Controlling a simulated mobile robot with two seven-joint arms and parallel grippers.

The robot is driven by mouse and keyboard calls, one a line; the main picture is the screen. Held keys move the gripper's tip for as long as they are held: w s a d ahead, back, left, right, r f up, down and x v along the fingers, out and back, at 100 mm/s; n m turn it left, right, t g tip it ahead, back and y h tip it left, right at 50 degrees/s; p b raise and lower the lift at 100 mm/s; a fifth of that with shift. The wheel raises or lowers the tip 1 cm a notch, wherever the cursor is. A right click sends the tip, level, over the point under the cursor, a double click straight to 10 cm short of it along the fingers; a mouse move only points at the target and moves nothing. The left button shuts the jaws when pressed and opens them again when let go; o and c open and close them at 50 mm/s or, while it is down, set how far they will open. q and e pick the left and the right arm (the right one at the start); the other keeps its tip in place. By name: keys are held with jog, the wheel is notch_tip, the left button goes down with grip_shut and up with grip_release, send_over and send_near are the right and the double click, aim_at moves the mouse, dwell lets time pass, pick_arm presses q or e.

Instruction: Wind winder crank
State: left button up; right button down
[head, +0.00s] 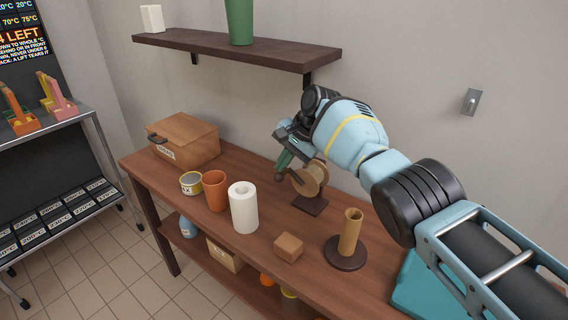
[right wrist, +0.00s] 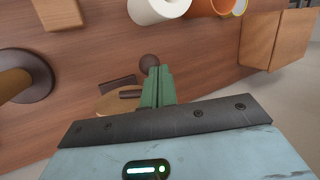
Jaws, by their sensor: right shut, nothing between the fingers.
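The winder is a wooden spool (head: 311,180) on a dark base (head: 310,206), standing on the bench. A dark round knob (head: 279,177), apparently the crank's handle, shows at its left side. My right gripper (head: 282,165) comes down over the winder with its green fingers shut and empty, right by the knob. In the right wrist view the shut fingers (right wrist: 157,75) point at the knob (right wrist: 149,61), and part of the spool (right wrist: 112,103) shows beside them. Whether the fingertips touch the knob I cannot tell. My left gripper is not in view.
On the bench (head: 225,252) stand a wooden box (head: 185,140), a tin (head: 191,184), an orange cup (head: 215,191), a white roll (head: 244,208), a wooden block (head: 288,247) and a post on a round base (head: 346,255). A shelf (head: 225,45) hangs above.

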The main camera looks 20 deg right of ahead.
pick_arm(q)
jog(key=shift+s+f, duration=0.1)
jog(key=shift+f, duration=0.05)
pick_arm(e)
jog(key=shift+w+a+f, duration=0.15)
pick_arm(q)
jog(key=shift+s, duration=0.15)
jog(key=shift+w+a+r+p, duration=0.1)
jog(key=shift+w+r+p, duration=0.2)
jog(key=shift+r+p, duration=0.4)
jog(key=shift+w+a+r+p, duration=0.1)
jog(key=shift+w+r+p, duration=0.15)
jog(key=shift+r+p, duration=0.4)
pick_arm(e)
jog(key=v, duration=0.7)
jog(key=shift+r, duration=0.35)
